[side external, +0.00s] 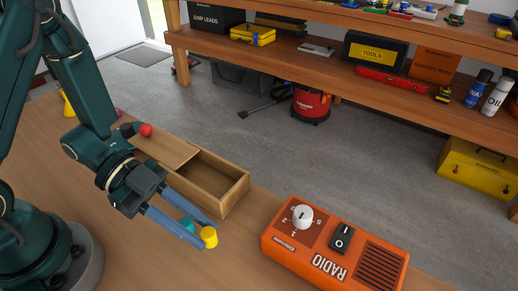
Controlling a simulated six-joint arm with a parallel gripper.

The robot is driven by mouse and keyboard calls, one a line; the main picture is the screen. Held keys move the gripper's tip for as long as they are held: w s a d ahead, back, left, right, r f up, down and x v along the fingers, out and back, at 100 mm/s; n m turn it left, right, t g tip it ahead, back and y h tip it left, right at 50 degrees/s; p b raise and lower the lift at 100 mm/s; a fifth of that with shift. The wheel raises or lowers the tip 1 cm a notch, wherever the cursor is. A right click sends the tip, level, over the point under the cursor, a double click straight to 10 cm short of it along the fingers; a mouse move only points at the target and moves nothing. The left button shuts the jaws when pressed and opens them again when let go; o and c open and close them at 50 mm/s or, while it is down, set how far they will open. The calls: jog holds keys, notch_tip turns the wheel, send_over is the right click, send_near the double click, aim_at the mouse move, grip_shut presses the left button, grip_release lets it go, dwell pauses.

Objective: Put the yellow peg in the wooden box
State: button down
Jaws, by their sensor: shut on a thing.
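The yellow peg (209,238) is between the fingertips of my gripper (207,234), which is shut on it. Its lower part is partly hidden, and I cannot tell whether it touches the table. The wooden box (237,194) lies just behind the gripper. Its sliding lid (165,150) covers the left part, and the right part is open, with bare wood showing inside. A red ball (146,130) shows at the lid's far left end. The gripper and peg are outside the box, in front of its right end.
A teal round piece (187,224) shows between my fingers; I cannot tell whether it is held. An orange radio (335,250) stands right of the peg. A yellow object (68,105) and a small magenta one (118,112) are at the far left. Bare table lies between box and radio.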

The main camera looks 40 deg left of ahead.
aim_at(205, 253)
jog(key=shift+s+d+f, duration=0.15)
jog(key=shift+d+f, duration=0.2)
jog(key=shift+d, duration=0.1)
jog(key=shift+f, duration=1.8)
jog(key=c, duration=0.7)
grip_release()
jog(key=shift+f, duration=0.1)
jog(key=shift+f, duration=0.1)
jog(key=v, duration=0.4)
jog(key=shift+a, duration=0.1)
jog(key=shift+o, duration=0.7)
jog(key=shift+a+r, duration=0.3)
jog(key=shift+a, duration=0.1)
